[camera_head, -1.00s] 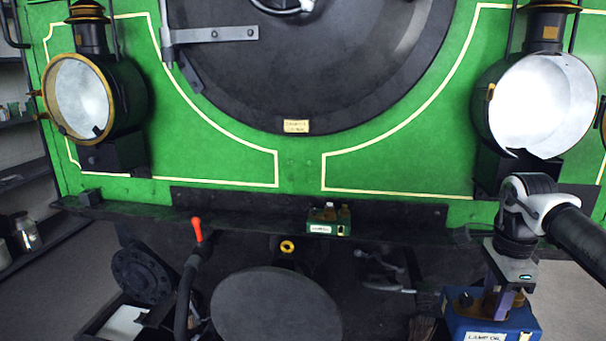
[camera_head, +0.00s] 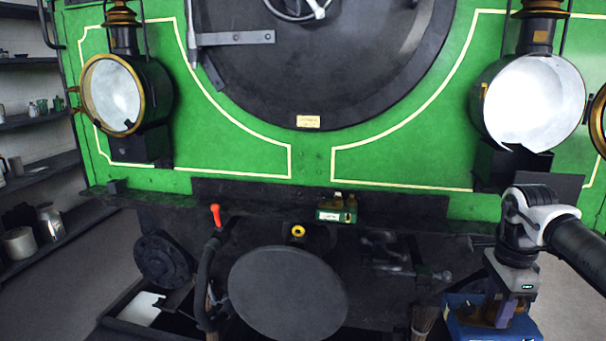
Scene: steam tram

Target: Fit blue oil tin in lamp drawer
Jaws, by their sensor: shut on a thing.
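The blue oil tin (camera_head: 462,330) is at the lower right, partly cut off by the bottom edge. My gripper (camera_head: 500,312) points down and is shut on the top of the tin; its fingers hide part of the grip. The tin is in front of the engine, below the running-board ledge. An open dark tray or drawer (camera_head: 115,327) lies at the lower left with a white thing in it; I cannot tell whether it is the lamp drawer.
A small green tin (camera_head: 337,209) stands on the ledge (camera_head: 420,216). A round buffer (camera_head: 288,293) and a hose with a red handle (camera_head: 215,216) stick out between tin and tray. A brush (camera_head: 424,320) is left of the tin. Shelves (camera_head: 40,120) line the left wall.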

